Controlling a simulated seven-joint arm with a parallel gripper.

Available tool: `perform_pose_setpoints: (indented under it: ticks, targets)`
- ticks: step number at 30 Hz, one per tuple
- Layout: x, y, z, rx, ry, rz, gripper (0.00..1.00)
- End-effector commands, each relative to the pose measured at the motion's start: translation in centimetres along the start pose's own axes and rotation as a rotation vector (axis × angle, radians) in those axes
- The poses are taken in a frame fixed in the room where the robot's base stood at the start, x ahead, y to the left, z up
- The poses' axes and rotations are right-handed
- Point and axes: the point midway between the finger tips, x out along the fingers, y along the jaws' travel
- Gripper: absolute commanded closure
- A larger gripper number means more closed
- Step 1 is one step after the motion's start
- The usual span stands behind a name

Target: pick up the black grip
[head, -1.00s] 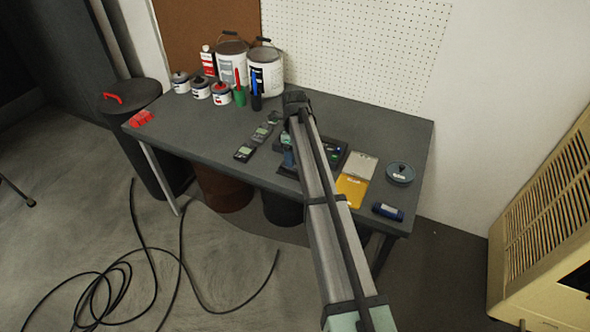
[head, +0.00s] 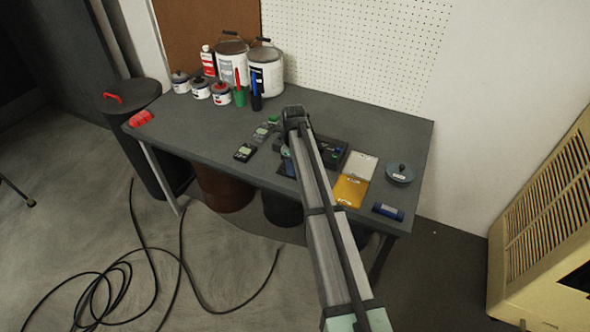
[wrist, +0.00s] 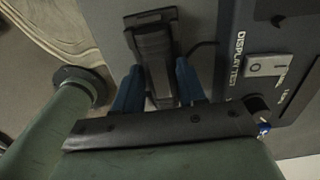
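The fingers are apart, and a narrow gap seems to show by the right finger; firm contact cannot be made out. In the head view my gripper (head: 285,152) is small and mostly covered by my arm, at the left side of the black device (head: 331,151). The grip cannot be made out there.
The grey table (head: 370,115) holds a yellow pad (head: 350,190), a round grey tin (head: 400,174), a blue item (head: 388,212) and small meters (head: 244,152). Paint buckets (head: 265,75) and cans stand at the back left. A thin cable lies beside the grip.

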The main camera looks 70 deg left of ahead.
Motion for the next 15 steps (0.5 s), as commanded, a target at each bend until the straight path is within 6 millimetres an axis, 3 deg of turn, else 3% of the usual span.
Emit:
perform_pose_setpoints:
  ticks: [2,12,15]
  targets:
    - [-0.01,0.00,0.00,0.000,0.000,0.000,0.68]
    - [-0.02,0.00,0.00,0.000,0.000,0.000,1.00]
    - [-0.02,0.00,0.00,0.000,0.000,0.000,1.00]
